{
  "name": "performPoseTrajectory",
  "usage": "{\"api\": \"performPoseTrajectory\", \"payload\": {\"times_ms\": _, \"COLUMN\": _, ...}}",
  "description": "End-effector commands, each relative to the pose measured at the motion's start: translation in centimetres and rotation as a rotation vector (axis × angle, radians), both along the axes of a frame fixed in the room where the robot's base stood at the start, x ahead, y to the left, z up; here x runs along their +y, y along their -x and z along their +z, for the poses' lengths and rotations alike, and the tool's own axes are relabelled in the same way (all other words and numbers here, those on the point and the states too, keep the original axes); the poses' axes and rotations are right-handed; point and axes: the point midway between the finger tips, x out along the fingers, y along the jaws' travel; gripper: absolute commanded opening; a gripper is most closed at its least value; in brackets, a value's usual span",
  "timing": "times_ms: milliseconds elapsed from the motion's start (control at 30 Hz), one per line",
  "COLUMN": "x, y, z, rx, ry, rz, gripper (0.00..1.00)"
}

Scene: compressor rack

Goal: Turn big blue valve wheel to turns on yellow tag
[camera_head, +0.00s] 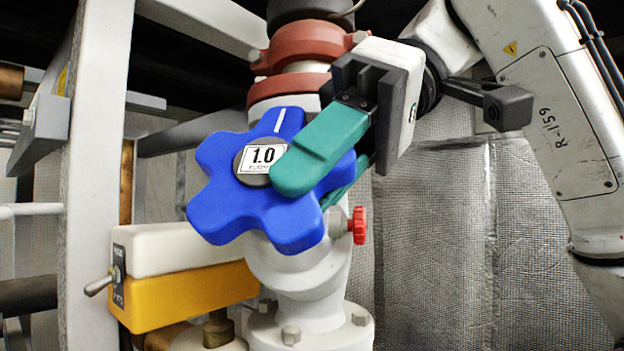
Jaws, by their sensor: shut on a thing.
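The big blue valve wheel (222,205) faces me in the middle of the view, with several rounded lobes. A white mark (279,120) lies on its upper lobe. Its hub label (262,158) is white and reads "1.0", with smaller print that I cannot read. My gripper (315,182) comes in from the upper right. One green finger lies across the front of the wheel, over the right edge of the hub. The other finger is mostly hidden behind the wheel. The jaws are shut on the wheel's right side. I see no readable yellow tag.
A small red knob (358,225) sits just right of the wheel. A white-and-yellow box (190,298) with a toggle switch (98,287) stands at lower left. A grey upright (95,170) is on the left. Pipe with red clamps (310,42) rises behind the wheel.

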Motion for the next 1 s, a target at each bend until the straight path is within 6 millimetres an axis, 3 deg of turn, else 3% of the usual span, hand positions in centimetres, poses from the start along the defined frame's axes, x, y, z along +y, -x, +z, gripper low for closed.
{"api": "performPoseTrajectory", "payload": {"times_ms": 733, "x": -0.02, "y": -0.23, "z": 0.20, "rx": 0.013, "ry": 0.073, "rz": 0.045, "gripper": 0.00}}
{"api": "performPoseTrajectory", "payload": {"times_ms": 767, "x": -0.01, "y": -0.24, "z": 0.20, "rx": 0.012, "ry": 0.073, "rz": 0.045, "gripper": 0.30}}
{"api": "performPoseTrajectory", "payload": {"times_ms": 1000, "x": -0.01, "y": -0.20, "z": 0.21, "rx": 0.013, "ry": 0.073, "rz": 0.045, "gripper": 0.49}}
